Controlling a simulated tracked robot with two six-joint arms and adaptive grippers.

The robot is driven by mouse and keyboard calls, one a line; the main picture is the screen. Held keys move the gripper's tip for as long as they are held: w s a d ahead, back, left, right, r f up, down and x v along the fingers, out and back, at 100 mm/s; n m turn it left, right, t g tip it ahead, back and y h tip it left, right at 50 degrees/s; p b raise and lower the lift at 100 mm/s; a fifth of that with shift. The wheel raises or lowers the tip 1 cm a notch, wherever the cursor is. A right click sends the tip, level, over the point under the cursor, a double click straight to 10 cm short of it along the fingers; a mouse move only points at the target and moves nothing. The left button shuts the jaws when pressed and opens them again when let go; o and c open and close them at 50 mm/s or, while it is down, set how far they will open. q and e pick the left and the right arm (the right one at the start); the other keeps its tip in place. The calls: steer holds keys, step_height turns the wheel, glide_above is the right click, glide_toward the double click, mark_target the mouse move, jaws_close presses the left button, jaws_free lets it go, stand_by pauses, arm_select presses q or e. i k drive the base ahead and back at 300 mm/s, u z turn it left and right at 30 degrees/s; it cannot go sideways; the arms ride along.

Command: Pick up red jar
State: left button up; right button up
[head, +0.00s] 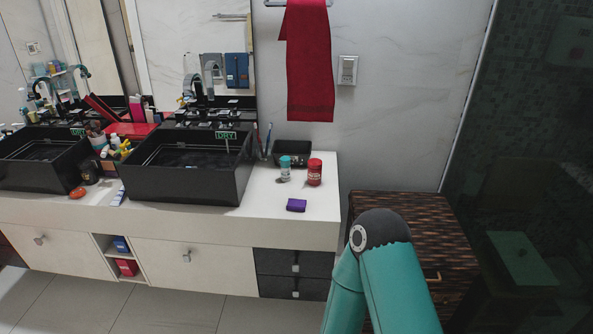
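A red jar (315,173) stands upright on the right end of the white countertop (262,222). It has a red lid and a label on its side. A small jar with a teal lid (285,168) stands close to its left. My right arm, teal with a dark joint, comes up from the bottom right, in front of the wooden cabinet. Its gripper is outside the picture. My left arm and gripper do not show. Nothing covers the red jar.
A dark wooden cabinet (440,222) stands right of the counter. A red towel (309,62) hangs above.

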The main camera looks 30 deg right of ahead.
mark_target(314, 175)
steer(key=u, duration=0.1)
steer(key=i, duration=1)
steer(key=z, duration=0.75)
